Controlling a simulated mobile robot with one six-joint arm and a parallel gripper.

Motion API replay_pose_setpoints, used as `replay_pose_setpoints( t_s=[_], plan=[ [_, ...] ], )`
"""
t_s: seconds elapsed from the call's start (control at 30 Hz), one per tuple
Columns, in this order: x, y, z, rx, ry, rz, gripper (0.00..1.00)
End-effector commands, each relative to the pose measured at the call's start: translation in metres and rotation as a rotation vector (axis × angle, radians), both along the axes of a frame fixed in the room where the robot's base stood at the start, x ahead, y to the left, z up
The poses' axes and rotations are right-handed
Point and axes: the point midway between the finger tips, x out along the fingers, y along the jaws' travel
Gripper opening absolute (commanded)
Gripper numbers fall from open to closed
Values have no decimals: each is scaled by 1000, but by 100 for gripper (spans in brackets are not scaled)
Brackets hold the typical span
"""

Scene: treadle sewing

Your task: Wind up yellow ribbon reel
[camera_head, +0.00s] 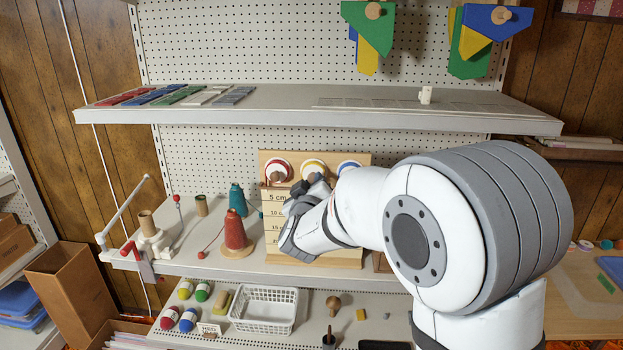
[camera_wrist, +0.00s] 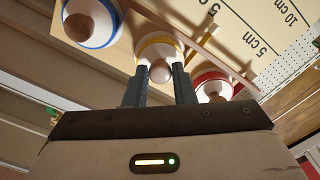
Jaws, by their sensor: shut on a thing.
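The yellow ribbon reel (camera_head: 314,165) is the middle of three reels on a wooden board (camera_head: 266,158). It has a white face with a yellow rim and a round wooden knob, which the wrist view shows close up (camera_wrist: 158,42). My gripper (camera_wrist: 160,74) has one dark finger on each side of this knob and is shut on it. In the head view my arm covers the lower middle and right of the board, and the fingers are mostly hidden.
The red reel (camera_head: 277,168) and the blue reel (camera_head: 348,165) sit close on either side. A scale (camera_head: 277,198) marked in cm runs down the board. A red thread cone (camera_head: 235,232) stands left of it. An upper shelf (camera_head: 300,117) overhangs the board.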

Motion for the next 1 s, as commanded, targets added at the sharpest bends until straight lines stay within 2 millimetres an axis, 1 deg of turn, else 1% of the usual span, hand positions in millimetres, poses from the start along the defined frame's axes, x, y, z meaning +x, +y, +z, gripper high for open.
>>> replay_pose_setpoints(
  t_s=[0.6,0.8,1.0],
  plan=[
    [0,-1,0,-579,27,1,1],
    [0,-2,0,-735,32,2,1],
    [-1,-2,0,-844,36,2,1]
  ],
)
